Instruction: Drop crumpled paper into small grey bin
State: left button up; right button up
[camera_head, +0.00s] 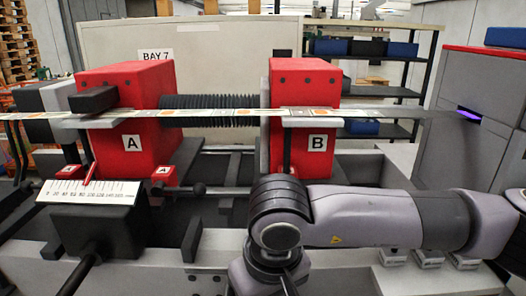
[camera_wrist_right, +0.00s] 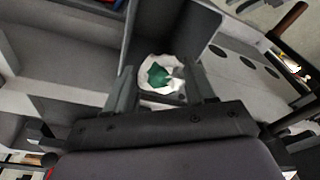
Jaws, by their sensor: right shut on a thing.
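A crumpled paper ball (camera_wrist_right: 160,74), white with a green patch, is between the two dark fingers of my right gripper (camera_wrist_right: 163,88) in the right wrist view. The gripper is shut on it. Behind the paper is a grey, box-like recess with upright walls (camera_wrist_right: 172,28); it may be the small grey bin, but I cannot tell for sure. In the head view my right arm reaches in from the right and its wrist bends down at the bottom edge; its fingers and the paper are out of that picture. My left gripper is in neither view.
Red blocks marked A (camera_head: 122,138) and B (camera_head: 312,145) stand on the machine, with a label strip (camera_head: 220,116) running across them. A white scale plate (camera_head: 92,192) is at the left. A grey cabinet (camera_head: 465,110) stands at the right.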

jog(key=shift+f, duration=1.25)
jog(key=o, duration=1.1)
jog(key=shift+r, duration=0.1)
jog(key=r, duration=0.2)
jog(key=r+b, duration=0.1)
jog(key=r, duration=0.1)
jog(key=s+r, duration=0.1)
jog(key=r, duration=0.2)
jog(key=shift+d+b, duration=0.3)
jog(key=shift+w, duration=0.1)
jog(key=shift+f, duration=0.1)
